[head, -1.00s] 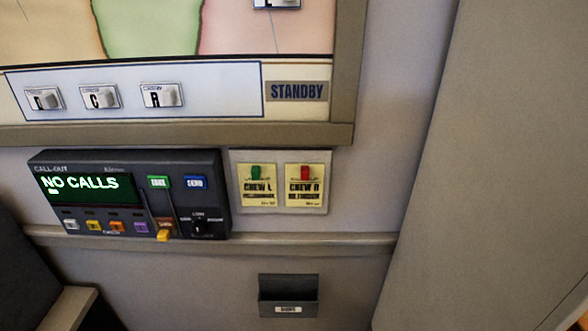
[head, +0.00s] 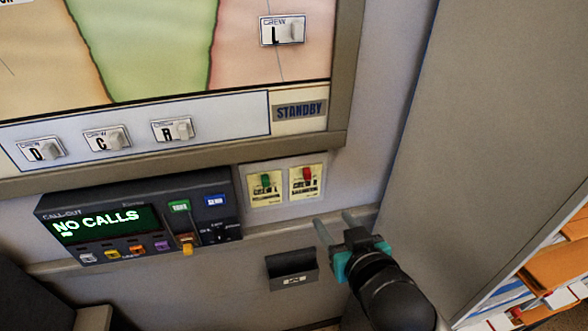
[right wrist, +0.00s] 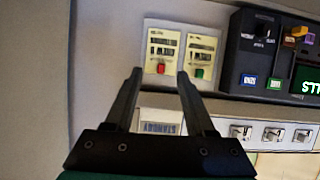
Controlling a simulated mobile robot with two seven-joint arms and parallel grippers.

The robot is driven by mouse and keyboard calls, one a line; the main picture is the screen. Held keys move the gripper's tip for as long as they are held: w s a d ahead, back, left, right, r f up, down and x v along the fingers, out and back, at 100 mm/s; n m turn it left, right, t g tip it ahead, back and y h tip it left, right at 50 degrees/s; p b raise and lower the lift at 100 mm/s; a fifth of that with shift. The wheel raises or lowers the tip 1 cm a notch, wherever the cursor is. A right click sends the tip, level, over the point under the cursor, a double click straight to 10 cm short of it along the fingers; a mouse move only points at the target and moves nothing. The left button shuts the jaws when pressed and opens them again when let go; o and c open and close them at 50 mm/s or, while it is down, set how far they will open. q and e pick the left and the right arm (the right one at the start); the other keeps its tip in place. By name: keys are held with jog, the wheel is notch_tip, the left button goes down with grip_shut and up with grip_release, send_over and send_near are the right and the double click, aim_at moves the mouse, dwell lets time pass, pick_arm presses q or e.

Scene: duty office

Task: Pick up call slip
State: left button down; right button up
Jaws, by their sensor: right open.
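Two pale yellow paper slips hang side by side on a light wall plate (head: 250,195). The left slip (head: 265,190) is under a green clip and the right slip (head: 306,184) under a red clip. Both also show, upside down, in the right wrist view, as a left slip (right wrist: 162,45) and a right slip (right wrist: 203,48). My right gripper (head: 334,220) is open and empty, below and right of the plate in the head view. In the right wrist view its fingers (right wrist: 160,74) point toward the slips without visible contact. My left gripper is not in view.
A dark call-out unit (head: 130,215) reading NO CALLS stands left of the slips. A small dark wall bin (head: 291,268) is below them. A map board with crew magnets (head: 172,131) is above. A grey cabinet side (head: 480,120) and shelves of orange folders (head: 560,265) are at right.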

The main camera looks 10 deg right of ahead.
send_near(308, 172)
jog(key=shift+t, duration=0.4)
jog(key=shift+f+p+x, duration=0.15)
jog(key=shift+p+x, duration=0.05)
jog(key=shift+x, duration=1.9)
jog(key=shift+f+p+x, duration=0.15)
jog(key=shift+f+x, duration=0.05)
jog(key=shift+x, duration=1.95)
jog(key=shift+s, duration=0.15)
grip_shut()
